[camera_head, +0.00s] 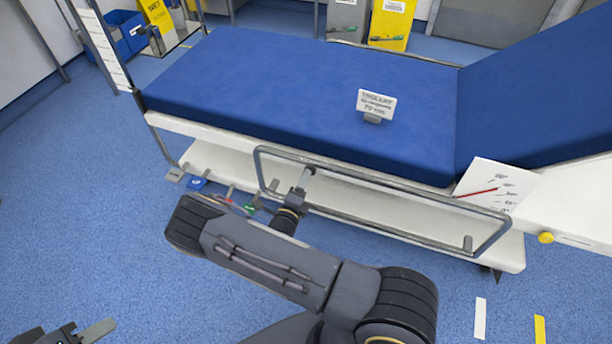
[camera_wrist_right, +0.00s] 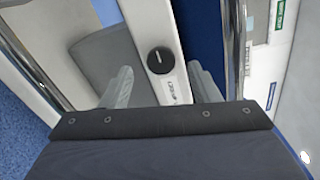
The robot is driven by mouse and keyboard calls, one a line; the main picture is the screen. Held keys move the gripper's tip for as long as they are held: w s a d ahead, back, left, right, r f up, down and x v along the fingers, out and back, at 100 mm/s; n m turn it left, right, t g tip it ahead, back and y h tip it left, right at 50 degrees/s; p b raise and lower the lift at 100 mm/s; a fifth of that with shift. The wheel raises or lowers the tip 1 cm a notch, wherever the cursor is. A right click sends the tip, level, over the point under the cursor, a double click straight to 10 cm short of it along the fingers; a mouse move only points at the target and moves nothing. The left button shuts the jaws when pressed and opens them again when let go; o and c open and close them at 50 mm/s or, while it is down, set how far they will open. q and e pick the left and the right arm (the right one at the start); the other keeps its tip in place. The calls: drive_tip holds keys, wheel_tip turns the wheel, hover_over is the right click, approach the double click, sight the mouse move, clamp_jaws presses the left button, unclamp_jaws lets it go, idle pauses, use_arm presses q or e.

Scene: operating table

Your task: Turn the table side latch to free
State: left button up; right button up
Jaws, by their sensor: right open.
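The table side latch (camera_wrist_right: 160,60) is a round black knob with a light mark, set on a white strip with small dark lettering beside it. In the right wrist view it lies between and beyond the fingers of my right gripper (camera_wrist_right: 162,86), which is open, with nothing between the fingertips. In the head view my right gripper (camera_head: 304,180) reaches to the side of the table, at the grey side rail; the latch is not distinguishable there. My left gripper (camera_head: 92,332) is only partly in view at the bottom left, away from the table, and its opening is unclear.
The operating table has a blue mattress (camera_head: 250,90) with a small sign (camera_head: 376,104) on it. A grey side rail (camera_head: 380,180) runs along its near side. A yellow knob (camera_head: 545,237) is at right. Blue floor (camera_head: 70,230) is clear at left.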

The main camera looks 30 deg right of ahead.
drive_tip(key=v, duration=0.4)
drive_tip(key=shift+s+a, duration=0.15)
drive_tip(key=shift+s, duration=0.05)
idle(0.3)
drive_tip(key=s+d+r+m+g, duration=0.55)
drive_tip(key=m+g, duration=0.25)
drive_tip(key=m, duration=0.4)
drive_tip(key=s+a+r+m+g+y, duration=0.25)
drive_tip(key=s+r+m+y, duration=0.4)
drive_tip(key=m, duration=0.45)
drive_tip(key=s+a+r+m+g+y, duration=0.25)
drive_tip(key=s+r+m+y, duration=0.4)
drive_tip(key=m, duration=0.35)
drive_tip(key=s+a+r+m+t+y, duration=0.5)
drive_tip(key=s+r+m+t, duration=0.15)
drive_tip(key=r+m, duration=0.35)
wheel_tip(320, 180, up, 22)
drive_tip(key=p, duration=2.3)
drive_tip(key=shift+w, duration=0.5)
